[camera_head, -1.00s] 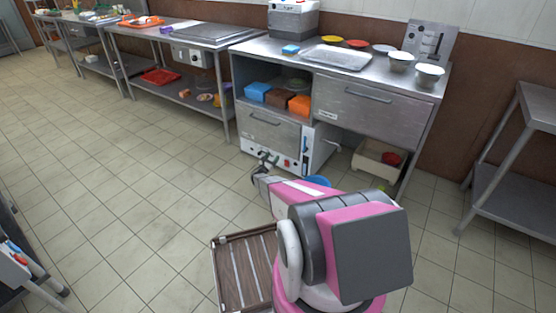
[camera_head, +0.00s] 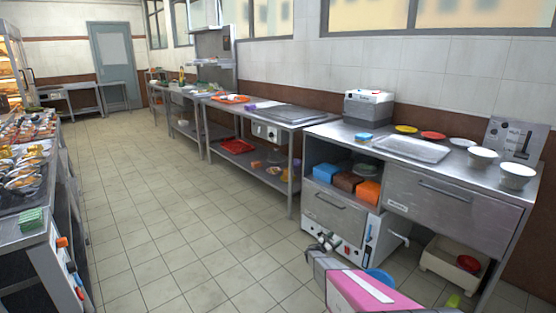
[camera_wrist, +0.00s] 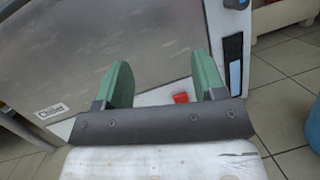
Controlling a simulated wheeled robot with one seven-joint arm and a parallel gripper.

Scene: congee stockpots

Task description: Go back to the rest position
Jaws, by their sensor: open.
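My gripper (camera_head: 328,243) shows in the head view at the lower middle, in front of the low steel cabinet under the counter. In the wrist view my gripper (camera_wrist: 163,84) has its two green fingers apart with nothing between them. Behind the fingers is the steel cabinet front (camera_wrist: 95,65), with a small red part seen between them. My pink and grey arm reaches in from the bottom of the head view.
The steel counter (camera_head: 345,132) carries bowls, plates and a tray. A blue bucket (camera_head: 379,276) and a cream bin (camera_head: 447,262) stand on the floor near my arm. A food counter (camera_head: 40,190) runs along the left. The tiled floor (camera_head: 165,215) between is clear.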

